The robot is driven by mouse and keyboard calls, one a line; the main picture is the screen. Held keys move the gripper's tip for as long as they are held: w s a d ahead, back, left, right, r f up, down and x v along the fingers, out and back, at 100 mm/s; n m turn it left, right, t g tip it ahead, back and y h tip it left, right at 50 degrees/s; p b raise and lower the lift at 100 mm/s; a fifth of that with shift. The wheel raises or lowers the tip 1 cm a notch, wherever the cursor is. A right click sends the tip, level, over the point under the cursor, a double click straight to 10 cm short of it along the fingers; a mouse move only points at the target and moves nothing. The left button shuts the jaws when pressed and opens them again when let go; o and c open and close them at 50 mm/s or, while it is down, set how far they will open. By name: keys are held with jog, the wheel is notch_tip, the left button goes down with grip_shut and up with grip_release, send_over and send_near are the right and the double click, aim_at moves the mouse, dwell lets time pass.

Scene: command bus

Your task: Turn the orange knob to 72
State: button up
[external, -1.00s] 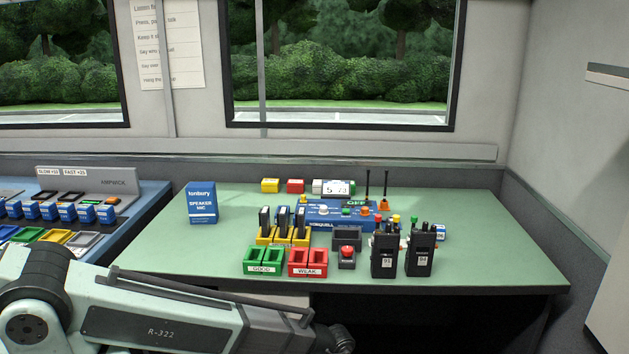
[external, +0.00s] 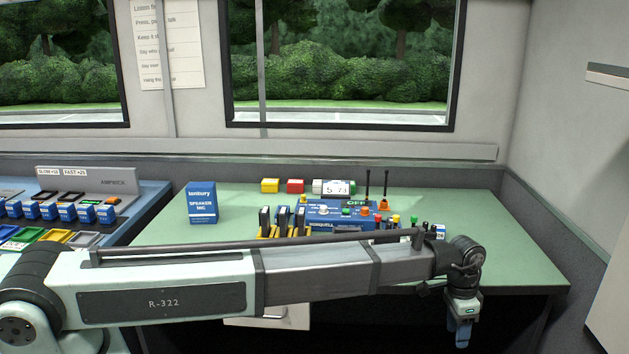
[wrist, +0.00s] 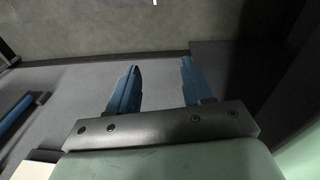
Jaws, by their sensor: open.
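The blue radio unit (external: 327,212) stands at the back middle of the green desk. My gripper (external: 463,342) hangs in front of the desk's right front edge, pointing down, well away from the unit. In the wrist view its blue fingers (wrist: 159,66) are apart with nothing between them.
My arm crosses the desk front and hides the trays and most of the handheld radios. Yellow slots (external: 268,232) with dark batteries stand left of the unit. A blue speaker mic box (external: 202,203) stands at the left. The right desk top (external: 500,240) is clear.

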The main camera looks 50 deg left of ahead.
jog(key=w+d+r, duration=0.3)
jog(key=w+r, duration=0.1)
jog(key=r, duration=0.5)
notch_tip(320, 180, up, 19)
jog(key=n+y, duration=0.1)
jog(key=n, duration=0.7)
send_over(365, 208)
notch_tip(365, 208, down, 13)
jog(key=shift+w+f, duration=0.1)
jog(key=shift+c, duration=0.4)
grip_shut()
